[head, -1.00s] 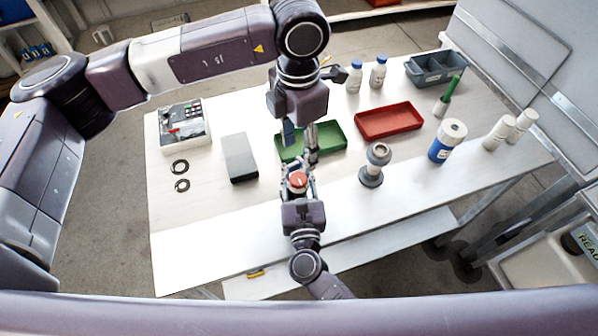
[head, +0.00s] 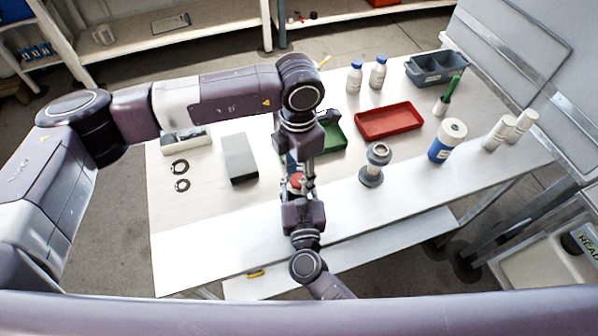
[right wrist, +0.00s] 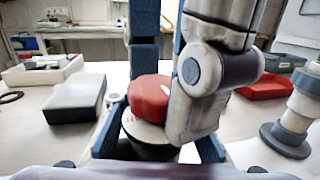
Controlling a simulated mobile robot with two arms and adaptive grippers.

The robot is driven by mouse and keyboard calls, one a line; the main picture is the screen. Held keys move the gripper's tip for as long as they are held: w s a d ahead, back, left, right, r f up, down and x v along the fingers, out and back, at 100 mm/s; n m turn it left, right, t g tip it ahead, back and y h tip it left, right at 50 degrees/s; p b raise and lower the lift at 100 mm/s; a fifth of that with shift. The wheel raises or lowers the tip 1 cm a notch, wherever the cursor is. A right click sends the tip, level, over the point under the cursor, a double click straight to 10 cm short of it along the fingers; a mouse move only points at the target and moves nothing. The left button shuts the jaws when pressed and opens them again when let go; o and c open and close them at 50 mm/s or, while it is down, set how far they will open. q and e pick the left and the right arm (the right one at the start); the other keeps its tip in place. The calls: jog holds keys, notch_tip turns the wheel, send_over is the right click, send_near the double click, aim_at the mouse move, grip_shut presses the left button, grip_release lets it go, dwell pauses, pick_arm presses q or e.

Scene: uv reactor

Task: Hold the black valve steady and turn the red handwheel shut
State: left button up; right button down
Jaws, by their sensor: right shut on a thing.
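The red handwheel (head: 296,181) is mostly covered by my arms in the head view. In the right wrist view the red handwheel (right wrist: 149,98) sits on top of the valve, with a pale collar and the dark valve body (right wrist: 150,150) below it. My right gripper (right wrist: 157,148) is shut on the valve body, one blue finger on each side. My left gripper (head: 301,170) has come down from above to the handwheel. Its fingers are apart, one behind the wheel and one at its right front side. Whether they touch the wheel cannot be told.
A grey block (head: 240,158) and two black rings (head: 181,177) lie to the left. A red tray (head: 388,121), a grey flanged pipe piece (head: 375,165) and a blue-white bottle (head: 447,141) stand to the right. The front table strip is clear.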

pick_arm(q)
jog(key=shift+w+a, duration=0.1)
jog(key=c, duration=0.9)
jog(key=shift+o, duration=0.2)
jog(key=shift+m, duration=0.4)
jog(key=shift+w+m, duration=0.15)
jog(key=shift+m, duration=0.85)
jog(key=m, duration=0.4)
jog(key=shift+a+r, duration=0.1)
jog(key=m, duration=0.6)
jog(key=shift+m, duration=0.4)
pick_arm(e)
jog(key=shift+s, duration=0.1)
pick_arm(q)
jog(key=shift+m, duration=2.5)
pick_arm(e)
jog(key=shift+a, duration=0.1)
pick_arm(q)
jog(key=shift+d, duration=0.2)
